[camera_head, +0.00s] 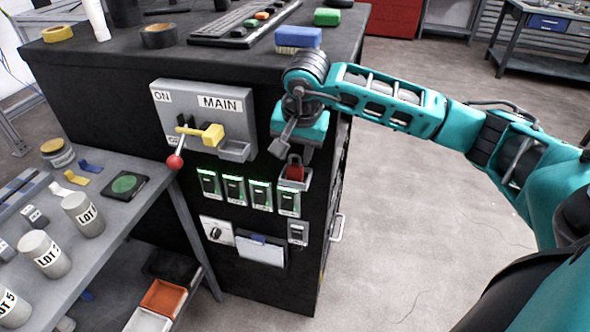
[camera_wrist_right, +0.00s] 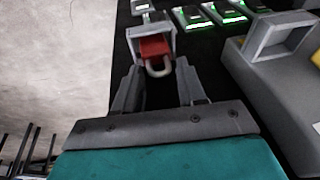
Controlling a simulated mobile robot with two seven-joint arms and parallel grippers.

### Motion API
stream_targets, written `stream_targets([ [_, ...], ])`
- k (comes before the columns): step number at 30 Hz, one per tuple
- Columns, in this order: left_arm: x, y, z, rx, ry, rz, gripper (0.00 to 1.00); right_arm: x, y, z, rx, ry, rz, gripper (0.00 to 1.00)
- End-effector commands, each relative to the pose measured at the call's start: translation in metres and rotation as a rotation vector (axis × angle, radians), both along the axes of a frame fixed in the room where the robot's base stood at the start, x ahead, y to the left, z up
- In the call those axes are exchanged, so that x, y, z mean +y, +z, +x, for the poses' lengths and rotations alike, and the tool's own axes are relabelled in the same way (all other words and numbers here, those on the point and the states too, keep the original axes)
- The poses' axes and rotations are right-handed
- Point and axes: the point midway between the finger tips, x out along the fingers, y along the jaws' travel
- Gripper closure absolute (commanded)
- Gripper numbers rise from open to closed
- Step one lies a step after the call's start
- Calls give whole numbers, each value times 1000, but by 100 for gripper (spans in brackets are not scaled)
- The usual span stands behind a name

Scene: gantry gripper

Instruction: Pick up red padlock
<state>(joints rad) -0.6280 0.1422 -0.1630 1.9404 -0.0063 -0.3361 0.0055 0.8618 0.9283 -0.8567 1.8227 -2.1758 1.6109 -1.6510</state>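The red padlock (camera_head: 295,172) sits in a small grey holder (camera_head: 297,183) on the front of the black cabinet, at its right side. In the right wrist view the padlock (camera_wrist_right: 153,46) shows a red body and a pale shackle that points toward my gripper. My right gripper (camera_head: 295,150) is just above the holder in the head view. In the right wrist view its two fingers (camera_wrist_right: 158,84) are spread apart with nothing between them, and the padlock is just beyond the tips. My left gripper is not in view.
The grey MAIN switch panel (camera_head: 212,115) with a yellow lever and red-knobbed handle projects left of my gripper. Green-lit switches (camera_head: 234,190) line the cabinet below it. A blue-topped brush (camera_head: 298,38) lies on the cabinet top. A side table (camera_head: 100,215) holds labelled cylinders.

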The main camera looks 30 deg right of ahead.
Motion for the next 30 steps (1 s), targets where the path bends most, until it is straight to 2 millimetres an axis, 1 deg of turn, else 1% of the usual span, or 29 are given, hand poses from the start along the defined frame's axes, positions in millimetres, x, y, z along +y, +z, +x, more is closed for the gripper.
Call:
stream_targets([
  [1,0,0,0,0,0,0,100,0,0,0,0,0,0,65],
  [2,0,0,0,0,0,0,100,0,0,0,0,0,0,68],
  [12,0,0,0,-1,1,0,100,0,0,0,-1,0,-1,100],
  [25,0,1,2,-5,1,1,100,0,1,0,-1,0,0,100],
  [30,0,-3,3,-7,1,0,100,4,10,-2,-5,2,0,100],
])
